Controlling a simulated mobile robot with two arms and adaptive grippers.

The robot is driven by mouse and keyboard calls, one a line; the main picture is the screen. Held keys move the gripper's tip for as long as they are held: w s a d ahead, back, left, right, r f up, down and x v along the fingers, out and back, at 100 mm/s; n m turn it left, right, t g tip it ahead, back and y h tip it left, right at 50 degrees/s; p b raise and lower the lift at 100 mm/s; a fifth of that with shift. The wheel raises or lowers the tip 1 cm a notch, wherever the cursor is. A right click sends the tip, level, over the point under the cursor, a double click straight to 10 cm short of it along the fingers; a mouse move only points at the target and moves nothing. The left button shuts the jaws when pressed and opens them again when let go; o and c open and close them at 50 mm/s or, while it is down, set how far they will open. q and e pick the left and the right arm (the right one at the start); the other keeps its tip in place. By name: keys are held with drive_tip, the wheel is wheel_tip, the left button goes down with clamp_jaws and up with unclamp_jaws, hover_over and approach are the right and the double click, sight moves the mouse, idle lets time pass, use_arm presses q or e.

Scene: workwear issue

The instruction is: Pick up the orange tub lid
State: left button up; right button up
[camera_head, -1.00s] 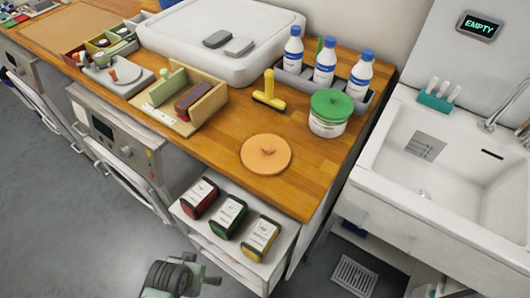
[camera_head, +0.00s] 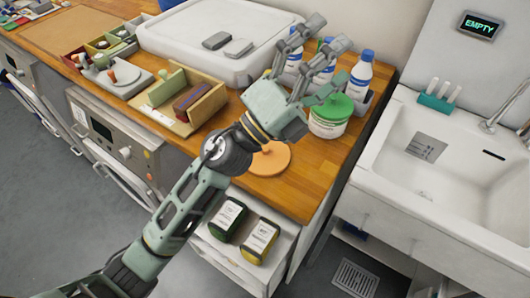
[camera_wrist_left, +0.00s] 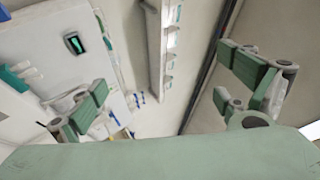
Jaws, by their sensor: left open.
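The orange tub lid (camera_head: 271,160) lies flat on the wooden counter, knob up. My left arm crosses in front of it in the head view and hides its left part. My left gripper (camera_head: 318,62) is open and empty, reaching past the lid above the counter, in front of the bottles. The left wrist view shows its spread fingers (camera_wrist_left: 165,95) with nothing between them, facing the wall and the sink side. My right gripper does not show.
A white tub with a green lid (camera_head: 330,113) stands right of the orange lid. White bottles with blue caps (camera_head: 361,75) stand in a grey tray behind. A wooden organiser (camera_head: 190,105) is at the left. The sink (camera_head: 440,150) is at the right. Boxes (camera_head: 260,240) sit below the counter.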

use_arm(q)
drive_tip(key=s+d+f+m+g, duration=0.2)
drive_tip(key=s+d+m+g, duration=0.35)
drive_tip(key=m+g, duration=0.35)
drive_tip(key=m+g+y, duration=0.2)
drive_tip(key=m+y, duration=0.8)
drive_tip(key=y, duration=1.2)
approach(266, 159)
drive_tip(key=shift+s+f, duration=0.1)
drive_tip(key=shift+f, duration=0.15)
drive_tip(key=f+p, duration=0.1)
drive_tip(key=f, duration=0.2)
drive_tip(key=f+p, duration=0.2)
drive_tip(key=f, duration=0.1)
drive_tip(key=shift+w+a+f, duration=0.1)
drive_tip(key=shift+w, duration=0.1)
drive_tip(key=shift+f, duration=0.6)
drive_tip(key=c, duration=1.4)
